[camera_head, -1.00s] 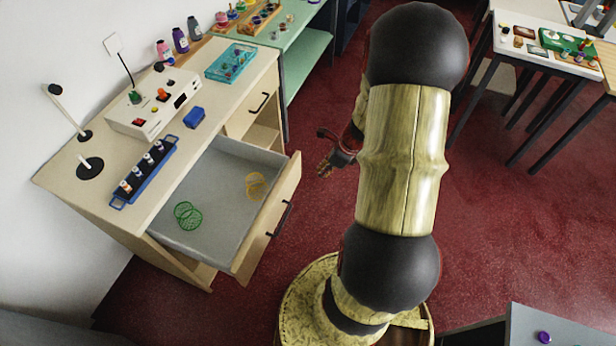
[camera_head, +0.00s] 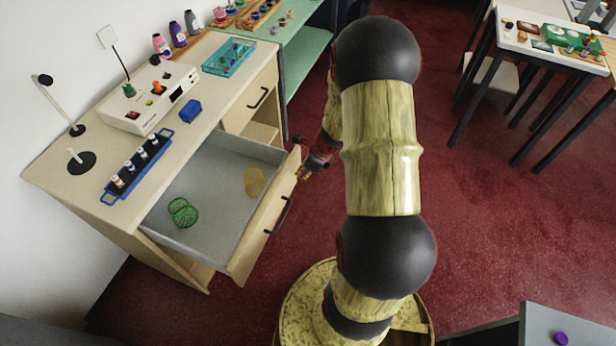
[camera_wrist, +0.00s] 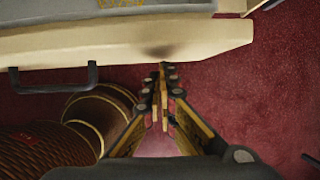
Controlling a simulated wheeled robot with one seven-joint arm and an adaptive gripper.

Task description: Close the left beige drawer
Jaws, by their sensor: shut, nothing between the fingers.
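The left beige drawer (camera_head: 262,219) of the desk is pulled far out, with its grey inside showing. Its front panel (camera_wrist: 140,46) crosses the top of the wrist view, with a dark handle (camera_wrist: 52,84) at the left. My gripper (camera_head: 303,172) is shut and empty at the outer face of the drawer front, near its far end and beyond the handle. In the wrist view my fingertips (camera_wrist: 163,68) meet or nearly meet the lower edge of the front; I cannot tell if they touch. A dark shadow lies on the panel just above them.
In the drawer lie a green wire item (camera_head: 183,213) and a yellow mesh item (camera_head: 254,182). The desk top (camera_head: 190,130) holds a blue rack, a white device and a teal tray. Red floor (camera_head: 480,230) is free to the right; a white table (camera_head: 550,45) stands far right.

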